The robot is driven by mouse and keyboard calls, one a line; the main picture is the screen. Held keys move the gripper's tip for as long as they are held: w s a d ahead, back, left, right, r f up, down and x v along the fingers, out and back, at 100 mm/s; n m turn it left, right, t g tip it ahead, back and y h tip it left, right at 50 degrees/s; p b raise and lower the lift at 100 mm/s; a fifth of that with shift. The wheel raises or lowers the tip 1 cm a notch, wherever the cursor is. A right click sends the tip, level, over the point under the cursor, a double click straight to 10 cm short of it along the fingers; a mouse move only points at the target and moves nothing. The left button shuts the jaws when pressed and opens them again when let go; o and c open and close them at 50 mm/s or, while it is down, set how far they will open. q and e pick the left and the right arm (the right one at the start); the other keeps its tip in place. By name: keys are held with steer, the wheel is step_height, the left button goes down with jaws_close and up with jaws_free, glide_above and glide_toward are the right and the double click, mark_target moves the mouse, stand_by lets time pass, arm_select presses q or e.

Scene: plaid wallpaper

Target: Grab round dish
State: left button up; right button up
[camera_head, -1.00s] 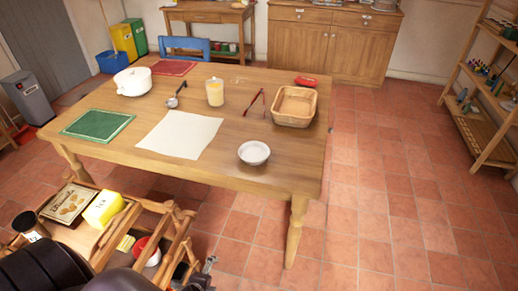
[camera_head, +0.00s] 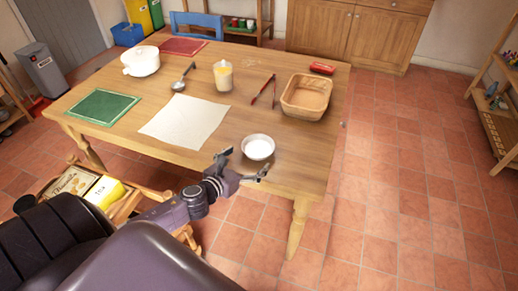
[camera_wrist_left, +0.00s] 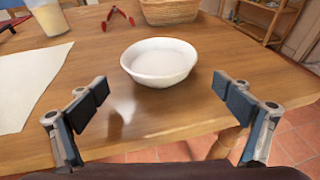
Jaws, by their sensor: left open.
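The round dish (camera_head: 258,147) is a small white bowl standing upright near the front right edge of the wooden table (camera_head: 290,135). In the left wrist view the dish (camera_wrist_left: 159,62) is ahead of the fingers, between them in the picture and nearer the top. My left gripper (camera_head: 243,165) is at the table's front edge, just in front of the dish. Its fingers (camera_wrist_left: 158,105) are wide apart and empty in the wrist view, and do not touch the dish. My right gripper is not in view.
A white paper sheet (camera_head: 184,120) lies left of the dish. A white pot (camera_head: 141,61) and green mat (camera_head: 104,107) are further left.

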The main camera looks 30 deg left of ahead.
mark_target(255, 153)
arm_select(q)
steer(key=shift+x, duration=2.8)
steer(key=shift+c, duration=0.3)
steer(key=c, duration=1)
